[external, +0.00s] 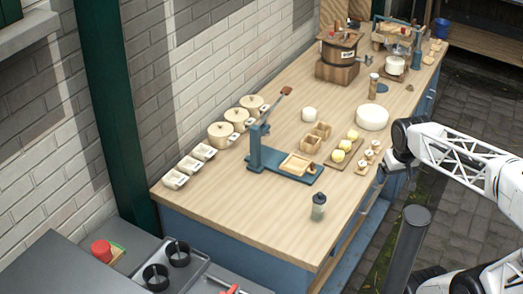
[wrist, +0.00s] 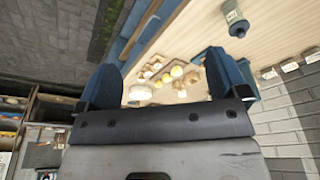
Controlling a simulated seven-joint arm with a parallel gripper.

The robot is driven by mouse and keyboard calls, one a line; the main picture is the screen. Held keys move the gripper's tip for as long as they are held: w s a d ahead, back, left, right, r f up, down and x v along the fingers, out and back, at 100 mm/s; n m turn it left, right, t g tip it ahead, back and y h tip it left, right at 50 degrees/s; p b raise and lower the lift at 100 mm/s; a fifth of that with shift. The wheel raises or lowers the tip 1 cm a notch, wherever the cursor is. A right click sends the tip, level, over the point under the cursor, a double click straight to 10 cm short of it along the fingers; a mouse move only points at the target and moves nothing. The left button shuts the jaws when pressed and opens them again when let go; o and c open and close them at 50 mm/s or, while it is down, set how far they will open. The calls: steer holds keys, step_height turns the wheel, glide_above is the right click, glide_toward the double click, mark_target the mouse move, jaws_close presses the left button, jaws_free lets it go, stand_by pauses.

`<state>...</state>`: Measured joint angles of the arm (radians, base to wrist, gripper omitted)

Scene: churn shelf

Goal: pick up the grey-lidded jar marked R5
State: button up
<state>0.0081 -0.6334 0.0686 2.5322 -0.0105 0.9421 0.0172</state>
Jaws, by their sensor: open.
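A small jar with a dark grey lid (external: 318,206) stands upright near the front right edge of the wooden bench top. It also shows in the wrist view as a greenish jar (wrist: 236,20) at the top right, beyond the right finger. Its marking is too small to read. My gripper (external: 383,174) is at the bench's right edge, up and to the right of the jar and apart from it. In the wrist view the two blue fingers (wrist: 160,62) are wide apart with nothing held between them.
A blue press (external: 285,165) with a wooden tray stands left of the jar. Yellow balls (external: 345,146) on a board, small wooden pieces and a white round cheese (external: 372,117) lie farther back. Cream pots (external: 220,134) line the wall. The bench around the jar is clear.

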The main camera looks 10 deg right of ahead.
steer(key=c, duration=0.3)
steer(key=shift+c, duration=0.2)
steer(key=m+t+y, duration=0.3)
steer(key=m+y, duration=0.9)
steer(key=m, duration=1)
glide_toward(318, 209)
steer(key=shift+w+a+f, duration=0.5)
steer(key=shift+w+a, duration=0.2)
steer(key=shift+w, duration=0.05)
steer(key=shift+w+d+f+m+t, duration=0.2)
steer(key=shift+w+f+m+t, duration=0.1)
steer(key=shift+w+f+m, duration=0.25)
steer(key=shift+s, duration=0.1)
